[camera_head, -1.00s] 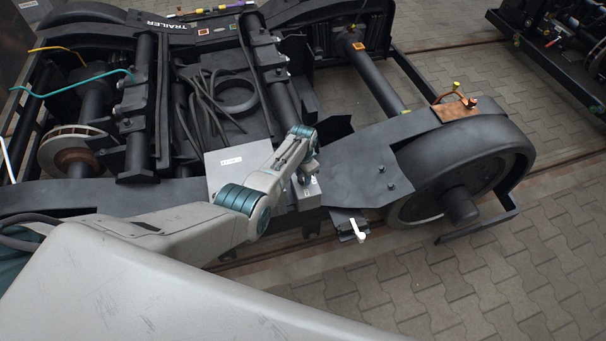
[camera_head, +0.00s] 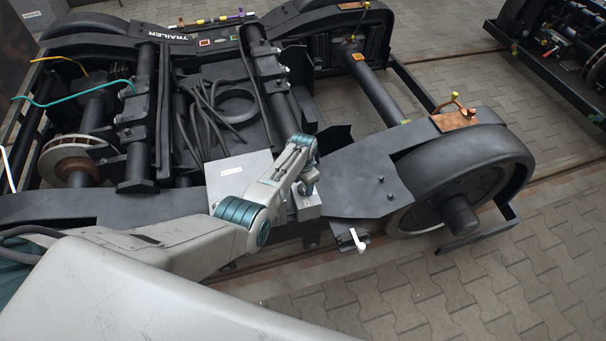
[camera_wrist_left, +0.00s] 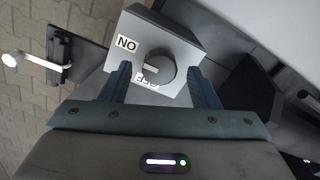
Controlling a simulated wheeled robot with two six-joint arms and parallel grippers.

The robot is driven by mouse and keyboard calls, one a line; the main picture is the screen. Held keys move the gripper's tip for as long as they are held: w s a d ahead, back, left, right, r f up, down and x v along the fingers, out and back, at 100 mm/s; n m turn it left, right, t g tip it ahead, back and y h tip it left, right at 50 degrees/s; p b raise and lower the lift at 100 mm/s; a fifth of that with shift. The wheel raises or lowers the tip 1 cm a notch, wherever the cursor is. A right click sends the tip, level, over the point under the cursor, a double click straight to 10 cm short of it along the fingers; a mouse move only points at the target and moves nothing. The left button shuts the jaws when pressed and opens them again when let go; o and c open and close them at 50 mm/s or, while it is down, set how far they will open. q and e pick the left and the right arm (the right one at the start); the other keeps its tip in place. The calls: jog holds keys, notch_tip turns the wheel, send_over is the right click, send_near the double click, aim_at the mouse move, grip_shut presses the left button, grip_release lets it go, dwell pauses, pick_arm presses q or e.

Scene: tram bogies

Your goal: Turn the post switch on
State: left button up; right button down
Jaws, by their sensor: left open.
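The post switch is a grey box (camera_wrist_left: 168,30) with a round dark knob (camera_wrist_left: 155,68) in the left wrist view. The knob carries a pale mark. An ON label (camera_wrist_left: 126,44) shows at its upper left and an OFF label (camera_wrist_left: 147,80) below it, both upside down. In the head view the box (camera_head: 308,207) sits on the near side of the bogie frame, partly covered by my arm. My left gripper (camera_wrist_left: 156,76) is open, its two fingers on either side of the knob; I cannot tell whether they touch it. It also shows in the head view (camera_head: 308,188). My right gripper is not in view.
A white-handled lever (camera_head: 358,240) stands just right of the box. A large wheel (camera_head: 450,185) and dark frame plate (camera_head: 365,185) lie further right. A grey cabinet (camera_head: 238,172) is behind my arm. Paved floor (camera_head: 480,285) is clear at lower right.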

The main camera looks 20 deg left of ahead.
aim_at(303, 187)
pick_arm(q)
notch_tip(303, 187, up, 10)
jog(key=shift+p, duration=0.3)
dwell(0.5)
jog(key=shift+s+f, duration=0.1)
